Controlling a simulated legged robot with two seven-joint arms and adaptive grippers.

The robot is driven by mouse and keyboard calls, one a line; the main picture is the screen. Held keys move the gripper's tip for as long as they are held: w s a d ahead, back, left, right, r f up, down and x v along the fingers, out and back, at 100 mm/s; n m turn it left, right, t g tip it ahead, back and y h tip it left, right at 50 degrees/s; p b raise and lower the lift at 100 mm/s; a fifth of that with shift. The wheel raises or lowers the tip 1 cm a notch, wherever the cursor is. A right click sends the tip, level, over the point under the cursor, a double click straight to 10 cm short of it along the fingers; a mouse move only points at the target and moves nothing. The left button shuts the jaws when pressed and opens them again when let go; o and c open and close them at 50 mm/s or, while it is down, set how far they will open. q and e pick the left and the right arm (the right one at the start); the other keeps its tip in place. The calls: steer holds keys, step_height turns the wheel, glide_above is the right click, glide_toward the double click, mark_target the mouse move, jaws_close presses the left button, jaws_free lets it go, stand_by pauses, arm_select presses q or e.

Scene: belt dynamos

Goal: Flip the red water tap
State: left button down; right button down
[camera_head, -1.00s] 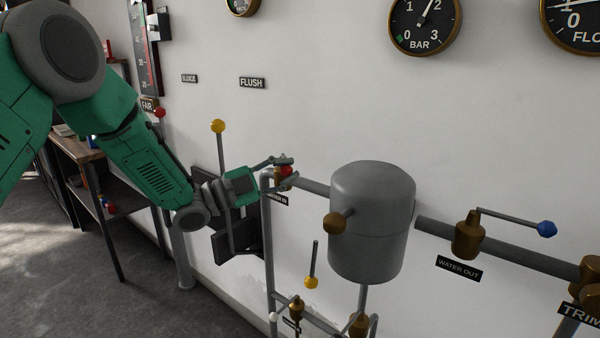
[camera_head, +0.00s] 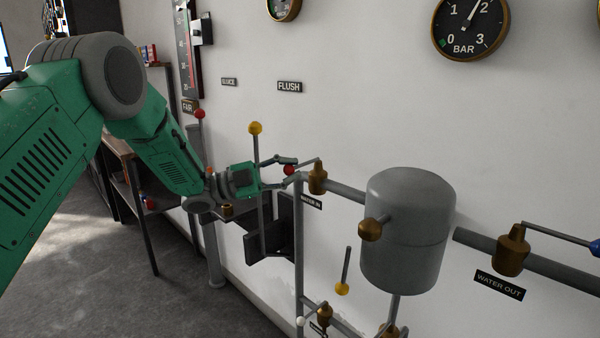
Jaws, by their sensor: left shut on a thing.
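The red tap (camera_head: 289,170) has a red ball on a thin grey lever. The lever runs left from the top of the brass valve body (camera_head: 317,178), on the pipe above the WATER IN label (camera_head: 311,202). My left gripper (camera_head: 291,171) comes in from the left, with one finger above and one below the red ball, shut on it. The ball shows between the fingers, just left of the valve. My right gripper is out of view.
A grey tank (camera_head: 408,230) stands right of the valve. A blue-ended lever (camera_head: 558,232) is at WATER OUT. A yellow-knobbed upright lever (camera_head: 255,128) rises just behind my left gripper. A shelf table (camera_head: 150,205) stands at the left.

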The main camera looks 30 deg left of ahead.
arm_select(q)
steer(key=shift+a+f, duration=0.4)
steer(key=shift+a, duration=0.1)
steer(key=c, duration=1.6)
jaws_free()
steer(key=shift+a, duration=0.15)
steer(key=v, duration=1.2)
steer(key=shift+a, duration=0.15)
